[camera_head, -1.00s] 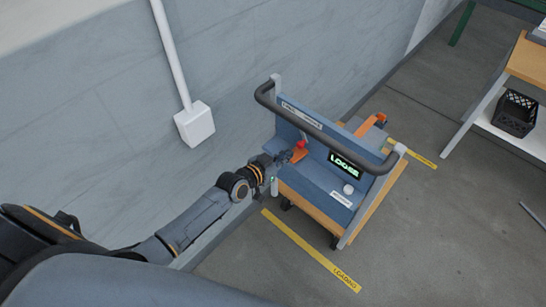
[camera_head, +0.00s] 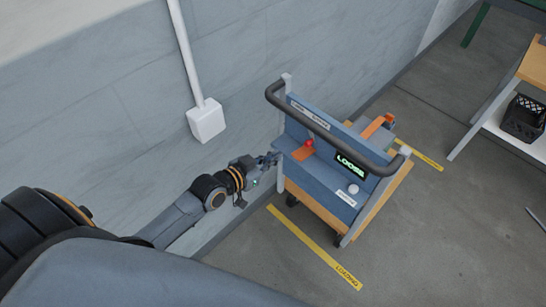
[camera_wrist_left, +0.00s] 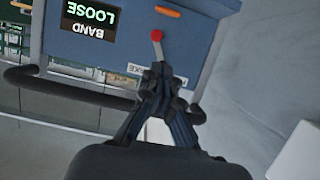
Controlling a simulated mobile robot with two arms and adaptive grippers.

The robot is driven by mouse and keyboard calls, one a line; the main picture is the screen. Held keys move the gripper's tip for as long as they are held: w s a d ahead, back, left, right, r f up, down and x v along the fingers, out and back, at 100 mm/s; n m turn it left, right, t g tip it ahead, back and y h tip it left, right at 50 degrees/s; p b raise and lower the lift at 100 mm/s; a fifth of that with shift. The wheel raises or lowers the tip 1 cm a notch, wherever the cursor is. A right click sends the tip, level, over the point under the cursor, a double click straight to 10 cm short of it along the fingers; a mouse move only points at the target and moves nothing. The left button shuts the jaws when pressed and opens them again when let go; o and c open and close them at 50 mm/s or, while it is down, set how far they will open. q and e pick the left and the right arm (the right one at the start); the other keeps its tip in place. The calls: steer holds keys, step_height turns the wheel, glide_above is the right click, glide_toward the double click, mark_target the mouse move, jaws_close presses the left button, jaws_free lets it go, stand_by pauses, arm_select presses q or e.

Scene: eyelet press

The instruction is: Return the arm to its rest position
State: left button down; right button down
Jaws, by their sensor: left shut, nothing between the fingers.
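My left arm comes in from the left in the head view. Its left gripper (camera_head: 272,159) is shut and empty, beside the left end of the blue cart panel (camera_head: 325,177). The red-knobbed lever (camera_head: 309,143) stands on the panel, to the right of the fingertips and apart from them in the head view. In the left wrist view the shut fingers (camera_wrist_left: 158,75) point toward the red knob (camera_wrist_left: 156,35), which shows beyond their tips. My right gripper is not in view.
The cart has a dark handle bar (camera_head: 330,133) and a display (camera_head: 351,164) reading LOOSE. A grey wall box (camera_head: 206,120) is above my arm. A yellow LOADING strip (camera_head: 315,248) lies on the floor. A table with a black crate (camera_head: 523,119) stands at right. Floor at lower right is mostly clear.

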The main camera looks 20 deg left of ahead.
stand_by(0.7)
arm_select(q)
steer(key=s+a+f+n+g+y, duration=0.1)
steer(key=s+a+f+g+y, duration=0.15)
steer(key=s+f, duration=0.7)
steer(key=s+a+f+n+g+y, duration=0.1)
steer(key=s+a+f+g, duration=0.15)
steer(key=f, duration=1.35)
steer(key=s+d+f+g, duration=0.1)
steer(key=s+f+g, duration=0.1)
steer(key=s+f, duration=0.4)
steer(key=s+f+g+y, duration=0.1)
steer(key=s+f, duration=0.5)
steer(key=s, duration=0.8)
steer(key=s+d+f+g, duration=0.1)
steer(key=s+f+g, duration=0.3)
steer(key=s, duration=0.6)
steer(key=shift+d+f, duration=0.3)
steer(key=shift+f, duration=0.65)
